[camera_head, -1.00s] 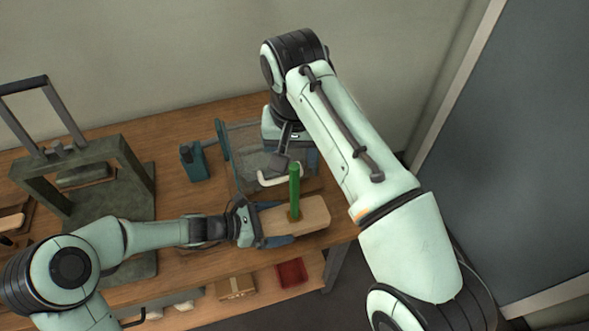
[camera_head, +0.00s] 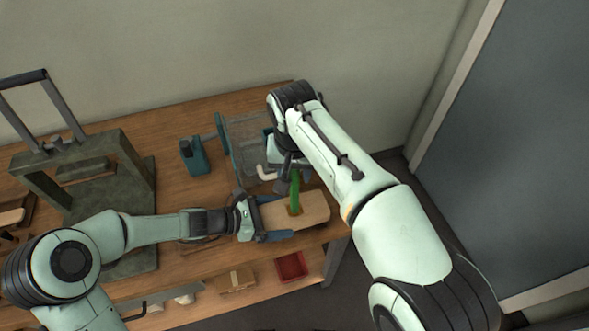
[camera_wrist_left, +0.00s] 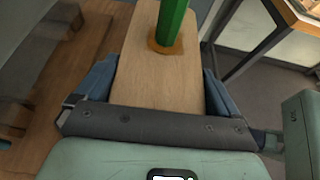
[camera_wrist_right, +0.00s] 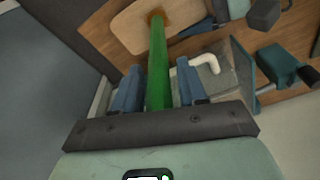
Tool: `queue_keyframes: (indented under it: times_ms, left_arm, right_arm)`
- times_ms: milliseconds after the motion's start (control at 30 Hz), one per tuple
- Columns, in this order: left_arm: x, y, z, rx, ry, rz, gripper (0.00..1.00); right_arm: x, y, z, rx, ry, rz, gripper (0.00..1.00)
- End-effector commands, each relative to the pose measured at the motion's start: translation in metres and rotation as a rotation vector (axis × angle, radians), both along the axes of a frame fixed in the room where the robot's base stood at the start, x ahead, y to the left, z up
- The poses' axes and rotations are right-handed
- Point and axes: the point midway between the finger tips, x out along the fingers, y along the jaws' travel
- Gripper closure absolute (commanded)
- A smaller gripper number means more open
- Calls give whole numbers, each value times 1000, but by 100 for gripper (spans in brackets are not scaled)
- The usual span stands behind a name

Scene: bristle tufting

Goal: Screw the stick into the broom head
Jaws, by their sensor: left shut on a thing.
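The broom head (camera_head: 312,208) is a pale wooden block at the table's front right edge. My left gripper (camera_head: 270,217) is shut on its sides, seen in the left wrist view (camera_wrist_left: 150,88). The green stick (camera_head: 295,192) stands roughly upright with its lower end at the brown-ringed hole in the block; how deep it sits is hidden. My right gripper (camera_wrist_right: 158,88) is above the block, its two fingers on either side of the stick's upper part. In the right wrist view narrow gaps show between fingers and stick, so it looks open around it.
Behind the block stand a clear-sided box (camera_head: 245,140) with a white bent piece (camera_head: 266,172) and a teal tool (camera_head: 194,156). A dark green press frame (camera_head: 90,175) stands left. A red tray (camera_head: 291,267) and a cardboard box (camera_head: 236,281) lie on the lower shelf.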

Motion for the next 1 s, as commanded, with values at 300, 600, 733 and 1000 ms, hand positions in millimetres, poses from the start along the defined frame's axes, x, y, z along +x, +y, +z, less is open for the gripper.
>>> queue_keyframes:
  times_ms: [300, 600, 733, 1000]
  left_arm:
    - [0, 1, -1, 2, 3, 1, 90]
    - [0, 1, -1, 2, 2, 2, 90]
    - [0, 1, -1, 2, 2, 2, 90]
    - [0, 1, -1, 2, 2, 2, 90]
  right_arm:
    - [0, 0, 0, 0, 0, -7, 100]
    - [0, 0, 0, 0, 0, -6, 48]
    - [0, 0, 0, 0, 0, -6, 48]
    - [-2, 0, 21, 3, -4, -7, 48]
